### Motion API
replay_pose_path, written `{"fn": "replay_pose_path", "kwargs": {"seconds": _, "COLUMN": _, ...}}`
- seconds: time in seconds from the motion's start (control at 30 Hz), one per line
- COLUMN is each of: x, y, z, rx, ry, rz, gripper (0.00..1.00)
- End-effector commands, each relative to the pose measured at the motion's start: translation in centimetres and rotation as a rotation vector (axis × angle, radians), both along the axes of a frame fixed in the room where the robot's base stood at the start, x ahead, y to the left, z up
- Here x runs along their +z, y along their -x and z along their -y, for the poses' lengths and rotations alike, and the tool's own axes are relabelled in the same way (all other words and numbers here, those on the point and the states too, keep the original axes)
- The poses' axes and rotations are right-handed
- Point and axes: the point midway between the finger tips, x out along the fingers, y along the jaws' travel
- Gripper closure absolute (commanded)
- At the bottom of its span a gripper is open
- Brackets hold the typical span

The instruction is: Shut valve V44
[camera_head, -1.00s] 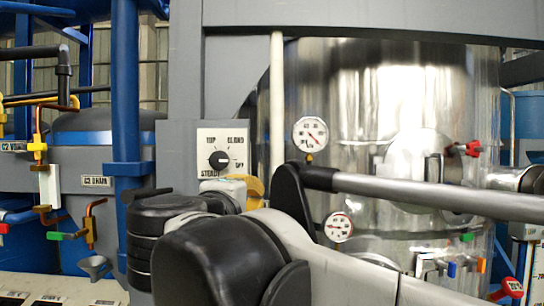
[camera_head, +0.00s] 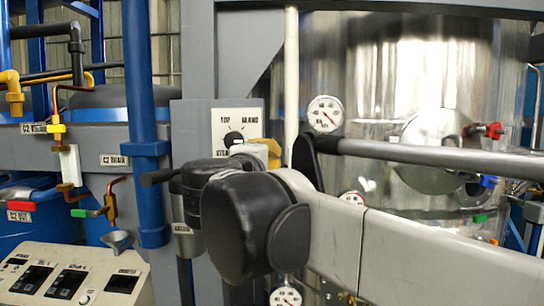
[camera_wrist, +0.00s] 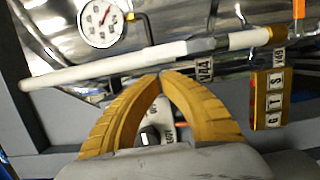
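In the wrist view my gripper (camera_wrist: 160,76) has two ribbed yellow fingers whose tips meet, with nothing visible between the tips. Its tips are just beside a white bar or pipe (camera_wrist: 120,67). A small tag (camera_wrist: 205,70) seems to read V44; it sits right of the fingertips against that bar. Which handle belongs to it I cannot tell. In the head view only a yellow part of my gripper (camera_head: 268,150) shows, in front of the lower right of a dial panel (camera_head: 253,117); my arm hides the rest.
A round gauge (camera_wrist: 101,22) is above the white bar in the wrist view. A yellow block with lettered tiles (camera_wrist: 267,99) is at right. In the head view a steel vessel (camera_head: 390,75) with coloured valve handles stands at right, a blue post (camera_head: 137,80) and console (camera_head: 75,275) at left.

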Motion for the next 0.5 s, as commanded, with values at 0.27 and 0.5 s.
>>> {"fn": "replay_pose_path", "kwargs": {"seconds": 0.27, "x": 0.0, "y": -2.7, "z": 0.8, "rx": 0.000, "ry": 0.000, "rz": 0.000, "gripper": 1.00}}
{"fn": "replay_pose_path", "kwargs": {"seconds": 0.5, "x": -0.1, "y": -2.9, "z": 0.8, "rx": 0.001, "ry": 0.000, "rz": 0.000, "gripper": 1.00}}
